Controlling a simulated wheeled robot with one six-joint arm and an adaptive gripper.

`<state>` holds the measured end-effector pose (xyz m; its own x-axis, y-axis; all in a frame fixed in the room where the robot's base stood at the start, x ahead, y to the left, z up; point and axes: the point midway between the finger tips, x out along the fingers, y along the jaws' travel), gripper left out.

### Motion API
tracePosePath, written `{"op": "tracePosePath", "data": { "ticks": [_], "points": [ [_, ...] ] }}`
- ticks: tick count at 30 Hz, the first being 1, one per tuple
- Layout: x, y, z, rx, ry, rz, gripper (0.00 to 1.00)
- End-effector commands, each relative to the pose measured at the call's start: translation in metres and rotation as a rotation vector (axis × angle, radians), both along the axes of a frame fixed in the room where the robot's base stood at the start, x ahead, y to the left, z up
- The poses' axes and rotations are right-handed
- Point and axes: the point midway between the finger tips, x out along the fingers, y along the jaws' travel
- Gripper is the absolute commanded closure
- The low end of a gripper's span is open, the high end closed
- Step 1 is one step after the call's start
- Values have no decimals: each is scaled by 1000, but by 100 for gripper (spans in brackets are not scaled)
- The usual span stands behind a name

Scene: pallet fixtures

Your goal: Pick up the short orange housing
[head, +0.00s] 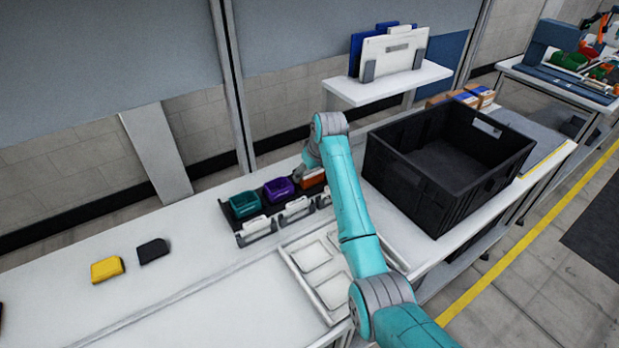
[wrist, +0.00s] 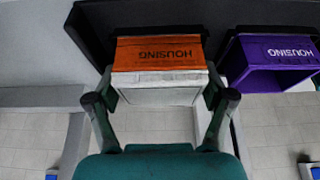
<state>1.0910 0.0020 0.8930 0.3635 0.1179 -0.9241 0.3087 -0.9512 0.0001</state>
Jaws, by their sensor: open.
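The orange housing (head: 312,182) sits at the right end of the dark fixture tray (head: 243,238), partly hidden by my arm in the head view. In the wrist view the orange housing (wrist: 158,50) is straight ahead, its "HOUSING" lettering upside down, with a pale block face below it. My gripper (wrist: 160,88) is open, its fingers to the left and right of that pale face; whether they touch anything I cannot tell. In the head view my gripper is hidden behind the arm.
A purple housing (head: 279,190) stands beside the orange one, with a teal housing (head: 244,204) farther left. A large black crate (head: 415,190) stands to the right. A yellow part (head: 107,269) and a black part (head: 153,251) lie at the left, with clear bench around them.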

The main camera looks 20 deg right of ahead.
Motion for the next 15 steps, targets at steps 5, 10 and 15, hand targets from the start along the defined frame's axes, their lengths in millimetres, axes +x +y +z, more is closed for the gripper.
{"op": "tracePosePath", "data": {
  "ticks": [5,10,15],
  "points": [
    [0,0,0,0,0,0,21],
    [0,0,0,0,-1,0,63],
    [0,0,1,0,-1,0,63]
  ]
}}
